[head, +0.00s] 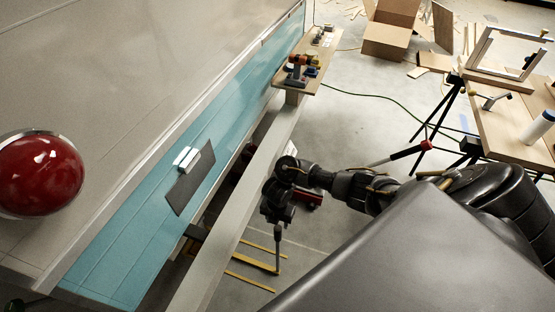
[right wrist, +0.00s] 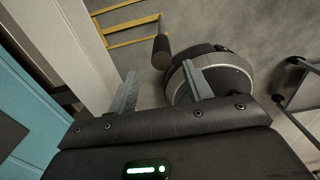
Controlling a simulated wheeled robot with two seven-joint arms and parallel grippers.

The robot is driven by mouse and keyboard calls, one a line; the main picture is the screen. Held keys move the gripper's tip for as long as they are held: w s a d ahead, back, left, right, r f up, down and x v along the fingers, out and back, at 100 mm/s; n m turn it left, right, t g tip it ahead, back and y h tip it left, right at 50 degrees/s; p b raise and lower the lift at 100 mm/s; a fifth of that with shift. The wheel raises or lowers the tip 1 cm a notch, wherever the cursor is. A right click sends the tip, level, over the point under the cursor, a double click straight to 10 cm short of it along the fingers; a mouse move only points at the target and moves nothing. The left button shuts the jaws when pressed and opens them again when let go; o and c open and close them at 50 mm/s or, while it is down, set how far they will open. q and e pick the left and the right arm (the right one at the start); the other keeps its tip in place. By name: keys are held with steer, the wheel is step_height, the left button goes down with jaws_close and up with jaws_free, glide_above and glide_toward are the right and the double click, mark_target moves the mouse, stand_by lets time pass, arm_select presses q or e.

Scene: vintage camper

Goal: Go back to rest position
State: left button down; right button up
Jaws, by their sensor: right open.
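My right arm reaches in from the right in the head view. Its gripper (head: 278,213) hangs low beside the pale beam along the camper's side. In the right wrist view the two fingers of the right gripper (right wrist: 163,82) stand wide apart with nothing between them. The floor and a dark round part show beyond them. My left gripper is not in view.
The camper's teal side panel (head: 125,215) and pale beam (head: 222,240) run close left of the right gripper. A red round light (head: 40,174) is at far left. Workbench (head: 505,125) and tripod (head: 428,137) stand at right. Open floor (head: 345,125) lies behind the arm.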

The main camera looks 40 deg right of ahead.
steer(key=shift+r, duration=0.6)
